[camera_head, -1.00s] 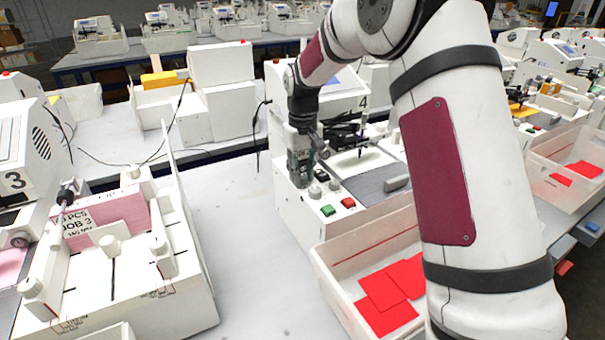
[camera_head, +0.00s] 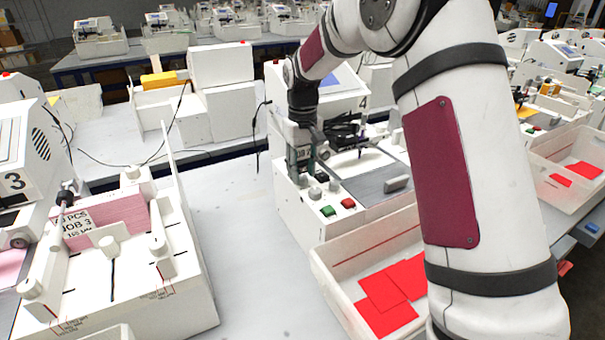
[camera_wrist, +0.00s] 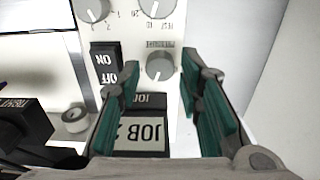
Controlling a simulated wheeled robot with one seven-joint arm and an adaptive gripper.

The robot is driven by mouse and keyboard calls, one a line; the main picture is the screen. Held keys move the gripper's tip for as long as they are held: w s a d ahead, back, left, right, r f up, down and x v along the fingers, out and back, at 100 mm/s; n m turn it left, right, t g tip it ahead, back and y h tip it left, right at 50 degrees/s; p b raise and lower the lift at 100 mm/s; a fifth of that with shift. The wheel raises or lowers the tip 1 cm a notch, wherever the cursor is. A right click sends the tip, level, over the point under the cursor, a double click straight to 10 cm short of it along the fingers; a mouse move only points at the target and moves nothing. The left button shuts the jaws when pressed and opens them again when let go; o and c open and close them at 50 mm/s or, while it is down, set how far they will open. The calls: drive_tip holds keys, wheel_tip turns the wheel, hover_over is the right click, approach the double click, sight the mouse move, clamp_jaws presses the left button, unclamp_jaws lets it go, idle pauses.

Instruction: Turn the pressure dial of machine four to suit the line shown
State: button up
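Machine four (camera_head: 292,202), a white plotter marked 4, stands right of centre in the head view, partly behind my arm. My gripper (camera_head: 303,168) is over its left side. In the wrist view, my gripper (camera_wrist: 163,108) is open, with teal pads apart and nothing between them. A grey round dial (camera_wrist: 160,66) with a small label, seemingly PRESSURE, is just beyond the fingertips, roughly between them and untouched. Two more grey dials (camera_wrist: 95,10) (camera_wrist: 156,5) lie past it. A pen (camera_head: 360,153) shows over the machine's bed. I cannot make out a drawn line.
An ON/OFF switch (camera_wrist: 105,72) and a JOB display (camera_wrist: 142,134) are close to the fingers. Green (camera_head: 328,211) and red (camera_head: 348,203) buttons sit at the machine's front. A bin (camera_head: 335,275) with red sheets is before it. Machine three (camera_head: 15,182) stands at left.

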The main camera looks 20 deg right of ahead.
sight(303, 178)
wheel_tip(303, 178, up, 10)
drive_tip(key=shift+r, duration=0.25)
idle(0.3)
drive_tip(key=s+r+m+t, duration=0.1)
drive_tip(key=s+r, duration=0.3)
drive_tip(key=s, duration=0.5)
drive_tip(key=s+r+t, duration=0.1)
drive_tip(key=s+r, duration=0.3)
drive_tip(key=s, duration=0.5)
drive_tip(key=s+f+t, duration=0.1)
drive_tip(key=s+f, duration=0.1)
drive_tip(key=s, duration=0.7)
drive_tip(key=s+f+m+t, duration=0.1)
drive_tip(key=s+f, duration=0.2)
drive_tip(key=s, duration=0.7)
drive_tip(key=shift+d+f, duration=0.15)
drive_tip(key=shift+f, duration=0.15)
